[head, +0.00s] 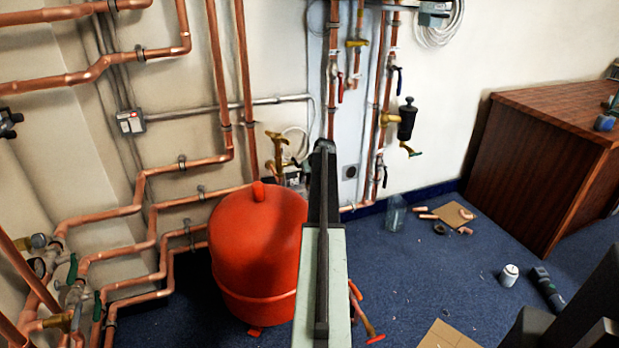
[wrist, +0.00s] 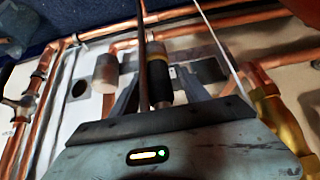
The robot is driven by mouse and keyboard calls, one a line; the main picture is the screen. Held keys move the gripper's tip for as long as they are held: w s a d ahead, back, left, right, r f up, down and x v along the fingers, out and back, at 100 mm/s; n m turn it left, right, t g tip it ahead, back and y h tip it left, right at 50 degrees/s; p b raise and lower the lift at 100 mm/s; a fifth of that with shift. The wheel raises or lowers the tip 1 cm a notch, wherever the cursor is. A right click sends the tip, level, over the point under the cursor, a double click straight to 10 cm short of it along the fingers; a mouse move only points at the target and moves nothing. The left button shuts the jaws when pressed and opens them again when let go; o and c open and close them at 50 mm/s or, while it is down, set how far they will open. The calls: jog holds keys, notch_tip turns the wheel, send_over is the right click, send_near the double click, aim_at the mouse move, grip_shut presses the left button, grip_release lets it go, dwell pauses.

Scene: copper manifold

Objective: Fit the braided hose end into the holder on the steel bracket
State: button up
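My gripper (wrist: 158,76) reaches toward the wall; in the head view its end (head: 322,150) is dark and seen from behind, above the red tank. In the wrist view a black cylinder with a yellow band (wrist: 161,82) lies between the two grey fingers. It may be the hose end, but no braid is clear. I cannot tell whether the fingers touch it. A thin brown rod or hose (wrist: 143,50) runs beside it. A grey metal plate (wrist: 205,68), possibly the steel bracket, lies behind the fingers. A short pinkish cylinder (wrist: 105,72) is left of them. I cannot make out the holder for certain.
Copper pipes (head: 150,190) run along the wall at left and behind. A brass fitting (wrist: 272,108) is close on the gripper's right in the wrist view.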

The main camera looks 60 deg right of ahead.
jog(key=p+v, duration=0.6)
jog(key=v, duration=0.1)
jog(key=shift+s+a+r, duration=0.15)
jog(key=shift+s+r, duration=0.05)
jog(key=shift+r, duration=0.15)
dwell(0.4)
